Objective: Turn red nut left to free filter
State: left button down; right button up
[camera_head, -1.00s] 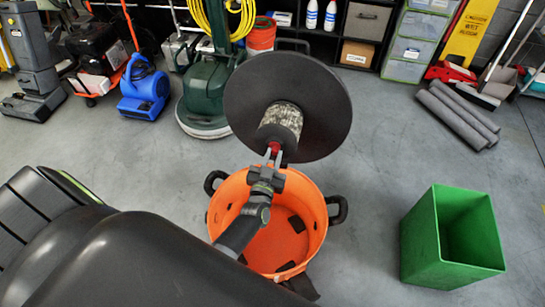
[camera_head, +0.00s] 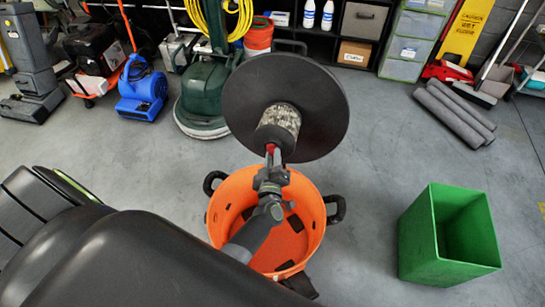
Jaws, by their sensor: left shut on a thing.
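The red nut (camera_head: 271,148) shows as a small patch below the filter, largely covered by my left gripper. The filter (camera_head: 280,120) is a mottled grey cylinder on the underside of a large black disc (camera_head: 318,107), which is tilted above the orange bucket. My left gripper (camera_head: 273,158) is shut on the red nut, its fingers at the lower end of the filter. My left arm reaches up over the bucket. My right gripper is not in view.
The orange bucket (camera_head: 221,210) with black handles stands open on the floor under my left arm. An empty green bin (camera_head: 418,240) stands at the right. Grey floor between them is clear. A green floor machine (camera_head: 203,95) and shelves stand behind.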

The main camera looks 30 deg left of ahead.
pick_arm(q)
jog(key=shift+n, duration=0.6)
jog(key=c, duration=1.3)
grip_release()
jog(key=shift+o, duration=0.2)
